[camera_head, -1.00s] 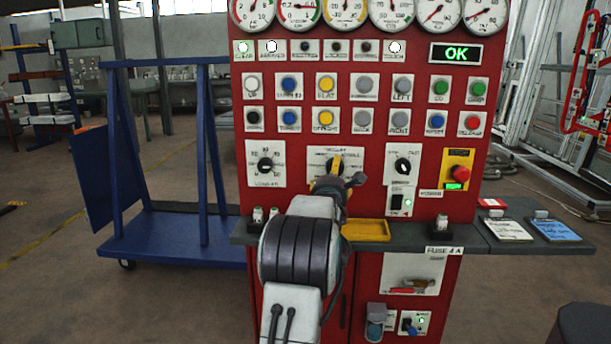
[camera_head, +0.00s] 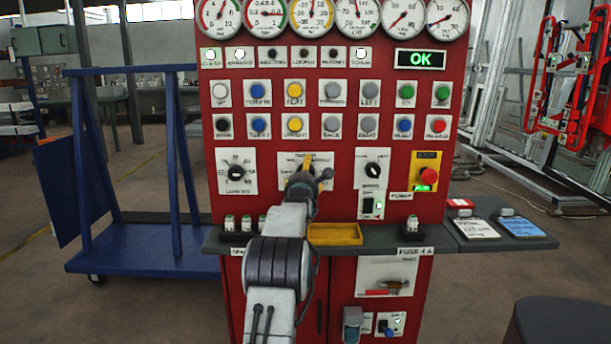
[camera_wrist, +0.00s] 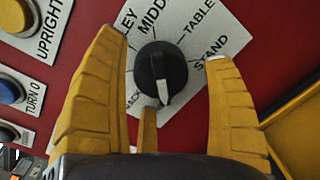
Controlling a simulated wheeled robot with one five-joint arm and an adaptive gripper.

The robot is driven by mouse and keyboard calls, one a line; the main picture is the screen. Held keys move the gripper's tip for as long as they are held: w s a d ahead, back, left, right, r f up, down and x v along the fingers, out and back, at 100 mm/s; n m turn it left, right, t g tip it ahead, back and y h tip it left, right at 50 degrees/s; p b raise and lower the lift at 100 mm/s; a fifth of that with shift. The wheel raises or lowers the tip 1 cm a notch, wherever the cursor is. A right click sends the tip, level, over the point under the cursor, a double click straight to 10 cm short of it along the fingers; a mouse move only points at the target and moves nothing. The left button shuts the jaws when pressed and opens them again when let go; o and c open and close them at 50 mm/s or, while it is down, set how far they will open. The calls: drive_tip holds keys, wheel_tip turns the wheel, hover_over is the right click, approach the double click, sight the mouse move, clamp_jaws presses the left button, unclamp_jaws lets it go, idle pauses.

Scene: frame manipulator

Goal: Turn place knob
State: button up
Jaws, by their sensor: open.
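The black knob (camera_wrist: 161,74) with a white pointer is on a white label plate (camera_wrist: 218,43) reading MIDD..., TABLE and STAND in the wrist view. The pointer aims down in that view. My gripper (camera_wrist: 165,46) is open, with yellow ribbed fingers on the left and right of the knob and a gap on both sides. A third, shorter finger shows below the knob. In the head view my gripper (camera_head: 310,180) is in front of the middle plate (camera_head: 286,159) and hides its knob.
Similar knobs stand to the left (camera_head: 236,171) and right (camera_head: 372,169). A red emergency button (camera_head: 428,175) is farther right. A yellow tray (camera_head: 335,234) sits on the grey shelf (camera_head: 385,238) below. A blue cart (camera_head: 150,245) stands left.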

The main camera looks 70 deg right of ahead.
drive_tip(key=shift+d, duration=0.25)
drive_tip(key=shift+c, duration=0.5)
drive_tip(key=c, duration=1.1)
drive_tip(key=shift+m+b, duration=0.85)
drive_tip(key=shift+m, duration=0.15)
drive_tip(key=shift+w+r+m, duration=0.1)
drive_tip(key=shift+r+m, duration=0.05)
drive_tip(key=shift+m, duration=1.15)
drive_tip(key=o, duration=1.2)
